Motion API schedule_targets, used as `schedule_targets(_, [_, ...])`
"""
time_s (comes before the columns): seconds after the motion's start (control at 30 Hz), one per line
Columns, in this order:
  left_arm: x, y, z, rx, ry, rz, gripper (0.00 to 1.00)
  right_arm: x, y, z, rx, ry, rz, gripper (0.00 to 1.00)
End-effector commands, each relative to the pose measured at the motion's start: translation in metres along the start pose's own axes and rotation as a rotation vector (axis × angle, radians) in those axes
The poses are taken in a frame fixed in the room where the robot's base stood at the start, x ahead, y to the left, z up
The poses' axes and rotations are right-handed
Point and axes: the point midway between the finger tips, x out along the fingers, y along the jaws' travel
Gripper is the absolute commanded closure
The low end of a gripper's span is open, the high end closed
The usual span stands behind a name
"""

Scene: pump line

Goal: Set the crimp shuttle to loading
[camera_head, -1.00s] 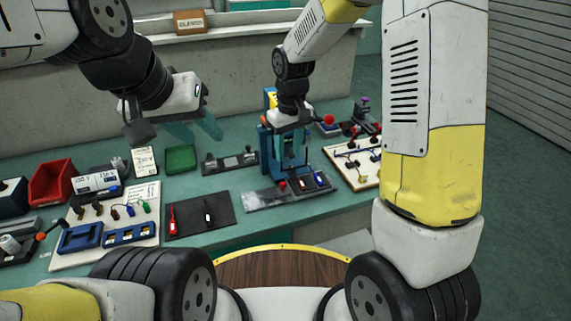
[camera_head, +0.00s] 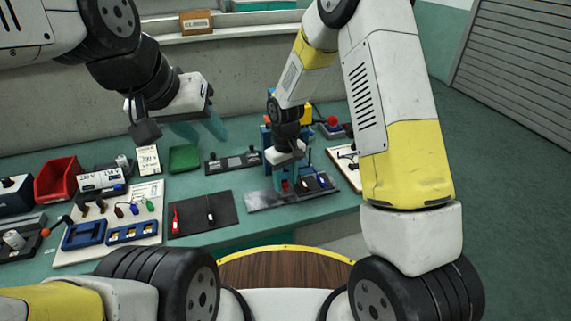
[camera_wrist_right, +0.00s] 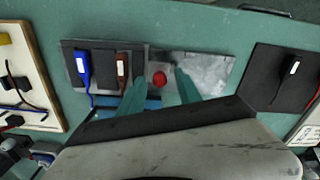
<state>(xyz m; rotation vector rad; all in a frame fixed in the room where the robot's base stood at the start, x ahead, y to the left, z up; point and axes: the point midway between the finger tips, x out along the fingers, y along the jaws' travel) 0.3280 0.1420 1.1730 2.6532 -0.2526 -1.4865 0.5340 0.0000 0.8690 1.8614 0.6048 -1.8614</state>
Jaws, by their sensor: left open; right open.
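The crimp shuttle (camera_head: 262,198) is a flat grey plate lying along the bench's front edge, in front of the blue crimp press (camera_head: 267,135). In the right wrist view, the shuttle (camera_wrist_right: 215,72) has a red knob (camera_wrist_right: 159,78) near its middle and a dark section with blue and brown connectors to the left. My right gripper (camera_wrist_right: 160,80) is open over the shuttle, its teal fingertips either side of the red knob. I cannot tell whether they touch it. My left gripper (camera_head: 203,133) is open and empty above the bench at the back left.
A black mat (camera_head: 190,226) with red and black tools lies left of the shuttle. A board with connectors and blue trays (camera_head: 85,235), a red bin (camera_head: 58,178) and a green tray (camera_head: 184,158) stand further left. A wire board (camera_head: 346,172) lies to the right.

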Motion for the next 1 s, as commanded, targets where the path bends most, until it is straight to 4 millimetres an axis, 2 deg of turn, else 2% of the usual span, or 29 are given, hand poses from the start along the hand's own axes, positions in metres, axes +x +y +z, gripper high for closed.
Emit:
schedule_targets(0.17, [0.0000, 0.0000, 0.0000, 0.000, 0.000, 0.000, 0.59, -0.0001, 0.0001, 0.0001, 0.000, 0.000, 0.000, 0.59])
schedule_targets(0.37, [0.0000, 0.0000, 0.0000, 0.000, 0.000, 0.000, 0.59, -0.0003, 0.0002, 0.0002, 0.000, 0.000, 0.000, 0.98])
schedule_targets(0.4, [0.0000, 0.0000, 0.0000, 0.000, 0.000, 0.000, 0.59, -0.0004, 0.0002, 0.0001, 0.000, 0.000, 0.000, 1.00])
schedule_targets(1.0, [0.0000, 0.0000, 0.0000, 0.000, 0.000, 0.000, 0.59, -0.0007, 0.0003, 0.0001, 0.000, 0.000, 0.000, 1.00])
